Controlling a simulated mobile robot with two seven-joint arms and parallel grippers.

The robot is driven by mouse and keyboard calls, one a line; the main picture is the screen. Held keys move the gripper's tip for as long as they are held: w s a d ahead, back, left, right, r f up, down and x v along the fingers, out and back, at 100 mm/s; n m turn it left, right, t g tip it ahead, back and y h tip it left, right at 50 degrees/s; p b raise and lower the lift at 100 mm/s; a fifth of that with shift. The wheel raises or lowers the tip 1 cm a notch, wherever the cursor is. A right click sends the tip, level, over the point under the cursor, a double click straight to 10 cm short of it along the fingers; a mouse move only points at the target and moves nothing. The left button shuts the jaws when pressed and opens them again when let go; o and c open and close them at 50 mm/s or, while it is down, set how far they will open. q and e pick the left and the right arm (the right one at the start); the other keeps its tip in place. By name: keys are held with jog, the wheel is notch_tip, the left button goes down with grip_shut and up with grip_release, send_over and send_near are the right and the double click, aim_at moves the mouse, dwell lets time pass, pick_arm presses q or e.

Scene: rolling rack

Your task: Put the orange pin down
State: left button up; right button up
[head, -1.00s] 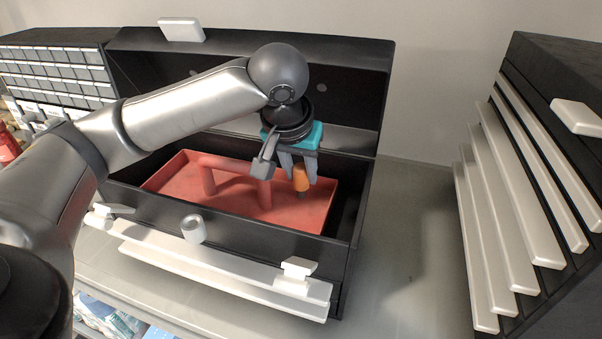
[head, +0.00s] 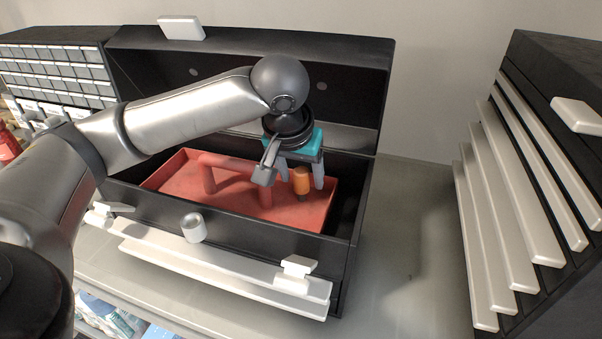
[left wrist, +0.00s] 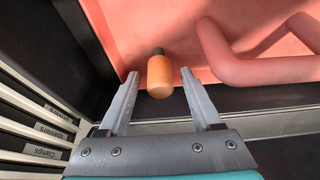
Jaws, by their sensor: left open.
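The orange pin (head: 301,180) stands in the right part of the red tray (head: 235,200), which sits inside the open black toolbox (head: 240,236). In the left wrist view, the pin (left wrist: 160,76) shows its orange body and a dark end against the red tray floor. My left gripper (head: 301,187) is open, with its fingers on either side of the pin and a gap to each. In the left wrist view, the left gripper (left wrist: 162,78) has its fingers spread wide. My right gripper is not in view.
The tray's red handle (head: 228,163) rises left of the pin. The toolbox's raised lid (head: 345,85) stands behind. A black cabinet with white drawer fronts (head: 520,190) is at the right. The grey surface (head: 405,240) between toolbox and cabinet is clear.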

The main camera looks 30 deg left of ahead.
pick_arm(q)
jog(key=shift+r, duration=0.1)
jog(key=p+v, duration=0.1)
jog(key=v, duration=1.1)
jog(key=shift+p, duration=0.4)
